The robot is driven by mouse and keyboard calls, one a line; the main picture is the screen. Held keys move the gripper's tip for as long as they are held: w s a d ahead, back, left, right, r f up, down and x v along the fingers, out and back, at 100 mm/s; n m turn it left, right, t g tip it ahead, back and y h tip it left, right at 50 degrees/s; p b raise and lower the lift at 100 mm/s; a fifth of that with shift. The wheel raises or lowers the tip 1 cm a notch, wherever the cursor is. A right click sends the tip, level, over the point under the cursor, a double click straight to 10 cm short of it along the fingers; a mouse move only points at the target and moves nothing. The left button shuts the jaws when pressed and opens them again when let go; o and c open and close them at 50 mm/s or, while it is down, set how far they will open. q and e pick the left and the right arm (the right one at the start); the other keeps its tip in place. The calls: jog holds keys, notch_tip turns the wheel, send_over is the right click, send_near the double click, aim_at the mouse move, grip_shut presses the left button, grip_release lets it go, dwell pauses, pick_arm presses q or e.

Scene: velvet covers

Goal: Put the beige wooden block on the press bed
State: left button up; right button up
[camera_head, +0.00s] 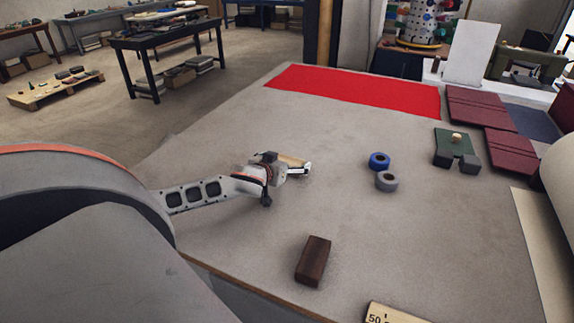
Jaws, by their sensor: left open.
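The beige wooden block (294,160) lies on the grey work table, left of the middle. My left gripper (287,171) is low over the table right at the block, with its jaws open. It hides part of the block, and I cannot tell whether a finger touches it. A small green and dark grey fixture (454,144) with a pale knob stands at the right; it looks like the press, its bed not clearly distinguishable. My right gripper is out of view.
A blue tape roll (379,160) and a grey one (386,181) lie between block and fixture. A dark brown block (313,261) lies nearer. Red cloth (350,90) covers the far edge; maroon covers (510,155) lie at right. The table's middle is mostly clear.

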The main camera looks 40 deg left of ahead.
pick_arm(q)
jog(key=shift+w+f, duration=0.1)
jog(key=shift+w, duration=0.15)
jog(key=c, duration=1.4)
